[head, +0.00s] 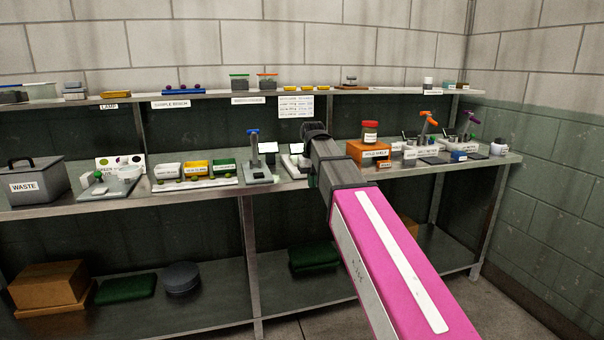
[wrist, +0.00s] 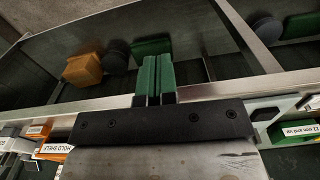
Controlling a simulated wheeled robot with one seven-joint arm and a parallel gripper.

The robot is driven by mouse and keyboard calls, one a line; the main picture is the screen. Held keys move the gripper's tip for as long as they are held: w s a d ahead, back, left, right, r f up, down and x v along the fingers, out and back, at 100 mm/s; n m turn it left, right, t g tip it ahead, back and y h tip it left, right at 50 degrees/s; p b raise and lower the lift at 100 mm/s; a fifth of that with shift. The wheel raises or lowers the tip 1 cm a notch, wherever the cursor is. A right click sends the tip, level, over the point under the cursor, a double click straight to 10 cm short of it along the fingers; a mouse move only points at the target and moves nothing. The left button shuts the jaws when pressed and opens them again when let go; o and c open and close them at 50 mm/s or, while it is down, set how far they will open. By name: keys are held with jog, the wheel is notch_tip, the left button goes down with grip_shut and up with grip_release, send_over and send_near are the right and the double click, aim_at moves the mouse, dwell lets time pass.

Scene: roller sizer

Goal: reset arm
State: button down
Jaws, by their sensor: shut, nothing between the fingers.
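My gripper (wrist: 154,74) shows in the wrist view as two green fingers close together on a black mount. It is shut, with nothing held between the fingers. In the head view my pink and grey arm reaches from the lower right to the bench's front edge, right of the tall stand with the blue top (head: 254,150). The fingertips are mostly hidden there by my own wrist. The arm covers part of the bench (head: 213,193) and of the shelf below.
The bench holds a waste bin (head: 38,182), small coloured bins (head: 196,170), a red-lidded jar (head: 370,132) on an orange hold shelf (head: 368,153), and several instruments at right. An upper shelf (head: 215,95) runs behind. Brown boxes (head: 50,284) and green bundles (head: 126,287) lie below.

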jog(key=s+d+f+m, duration=0.1)
jog(key=s+d+f, duration=0.4)
jog(key=f, duration=0.6)
jog(key=s+d+f, duration=0.5)
jog(key=s+f, duration=0.2)
jog(key=f, duration=0.5)
jog(key=s+d+f+m, duration=0.1)
jog(key=s+d+f, duration=0.4)
jog(key=f, duration=0.7)
jog(key=shift+s+d+m, duration=0.2)
jog(key=shift+s+m, duration=0.1)
jog(key=shift+s, duration=0.3)
